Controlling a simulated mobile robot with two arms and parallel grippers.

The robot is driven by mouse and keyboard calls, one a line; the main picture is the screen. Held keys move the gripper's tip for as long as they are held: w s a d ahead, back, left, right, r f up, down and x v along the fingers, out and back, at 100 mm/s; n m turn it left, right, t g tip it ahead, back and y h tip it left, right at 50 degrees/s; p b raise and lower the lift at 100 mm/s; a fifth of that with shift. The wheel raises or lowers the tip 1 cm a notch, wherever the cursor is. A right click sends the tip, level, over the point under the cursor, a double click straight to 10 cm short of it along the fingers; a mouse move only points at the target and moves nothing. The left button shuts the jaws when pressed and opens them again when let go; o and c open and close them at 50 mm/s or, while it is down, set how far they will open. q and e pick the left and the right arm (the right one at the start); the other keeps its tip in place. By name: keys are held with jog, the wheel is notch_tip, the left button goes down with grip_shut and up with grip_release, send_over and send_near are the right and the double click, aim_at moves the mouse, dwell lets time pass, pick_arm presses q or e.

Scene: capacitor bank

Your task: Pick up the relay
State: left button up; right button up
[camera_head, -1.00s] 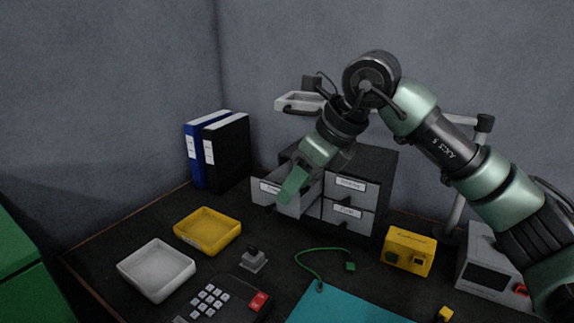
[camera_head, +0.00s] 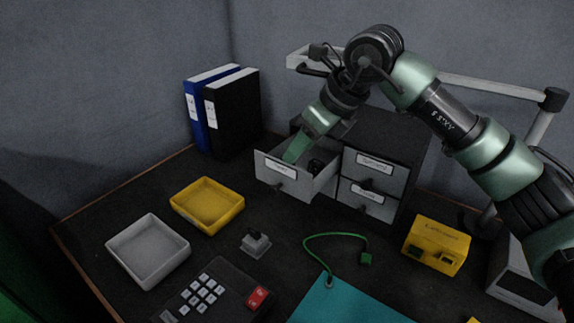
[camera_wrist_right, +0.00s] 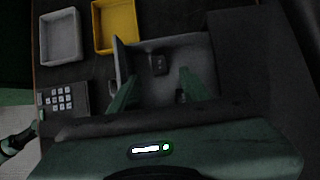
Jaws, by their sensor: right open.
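The top left drawer (camera_head: 291,184) of the grey cabinet is pulled out, with a white label on its front that I cannot read. Inside it a small dark block (camera_head: 316,166), possibly the relay, shows in the head view. In the right wrist view a dark block (camera_wrist_right: 158,63) lies on the drawer floor between and beyond my fingers. A second dark thing (camera_wrist_right: 181,96) shows close to the right finger. My right gripper (camera_head: 294,152) is open, pointing down at the drawer; in the wrist view its fingers (camera_wrist_right: 156,84) are apart and hold nothing.
A yellow tray (camera_head: 207,227) and a white tray (camera_head: 149,278) stand left of the cabinet. Binders (camera_head: 232,112) stand behind. A keypad (camera_head: 207,295), a small grey switch (camera_head: 256,242) and a yellow box (camera_head: 436,246) sit on the dark table (camera_head: 110,215).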

jog(key=x, duration=0.5)
jog(key=shift+w+a, duration=0.1)
jog(key=shift+a, duration=0.1)
grip_shut()
